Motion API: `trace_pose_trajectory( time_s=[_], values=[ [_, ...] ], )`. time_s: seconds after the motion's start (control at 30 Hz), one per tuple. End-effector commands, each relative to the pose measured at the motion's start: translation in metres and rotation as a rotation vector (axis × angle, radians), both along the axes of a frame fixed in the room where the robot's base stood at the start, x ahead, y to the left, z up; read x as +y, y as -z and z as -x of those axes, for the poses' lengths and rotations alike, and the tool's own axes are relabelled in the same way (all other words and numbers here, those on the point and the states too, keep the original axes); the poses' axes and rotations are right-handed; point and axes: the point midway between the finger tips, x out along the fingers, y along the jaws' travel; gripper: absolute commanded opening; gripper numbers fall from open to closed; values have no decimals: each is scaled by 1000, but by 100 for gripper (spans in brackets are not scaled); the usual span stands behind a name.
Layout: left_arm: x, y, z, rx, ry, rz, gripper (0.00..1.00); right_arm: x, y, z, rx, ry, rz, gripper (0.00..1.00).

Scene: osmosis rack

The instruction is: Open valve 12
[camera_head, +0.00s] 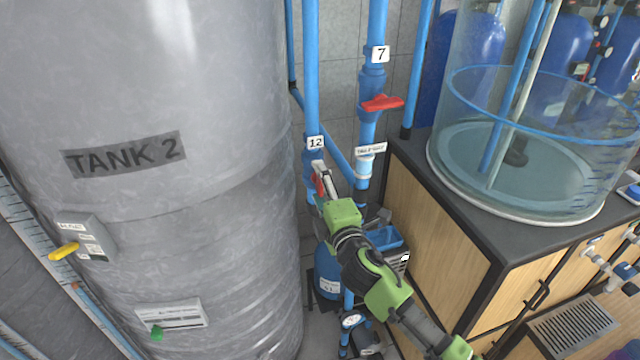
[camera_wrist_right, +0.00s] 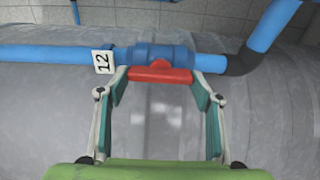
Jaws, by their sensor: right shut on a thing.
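Valve 12 is a blue valve body (camera_wrist_right: 160,55) on a blue pipe, with a red handle (camera_wrist_right: 160,75) and a "12" label (camera_wrist_right: 104,62) beside it. In the head view the "12" label (camera_head: 315,143) is on the vertical pipe beside Tank 2, and the red handle (camera_head: 320,183) shows partly behind my gripper. My right gripper (camera_head: 320,172) is at the handle; in the wrist view its two fingers (camera_wrist_right: 160,80) are at the two ends of the red handle, which lies crosswise to the view between them. My left gripper is not in view.
The large grey Tank 2 (camera_head: 150,230) stands close on the left. Valve 7 with its red handle (camera_head: 382,103) is on the neighbouring pipe to the right. A wooden cabinet (camera_head: 440,230) with a dark top and a clear cylindrical tank (camera_head: 530,140) stands farther right.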

Motion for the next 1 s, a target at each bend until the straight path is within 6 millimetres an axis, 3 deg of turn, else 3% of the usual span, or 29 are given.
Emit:
trace_pose_trajectory(
  time_s=[0.53, 0.57, 0.6, 0.63, 1.0],
  values=[
    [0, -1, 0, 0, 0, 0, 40, 0, 1, 0, -8, 1, 30, 38],
    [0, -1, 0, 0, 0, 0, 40, 0, 1, 0, -8, 1, 30, 62],
    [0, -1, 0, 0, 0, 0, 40, 0, 1, 0, -7, 1, 29, 72],
    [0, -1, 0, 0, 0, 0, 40, 0, 1, 0, -7, 1, 29, 76],
    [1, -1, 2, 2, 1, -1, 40, -1, 1, 2, -7, 0, 25, 76]
  ],
)
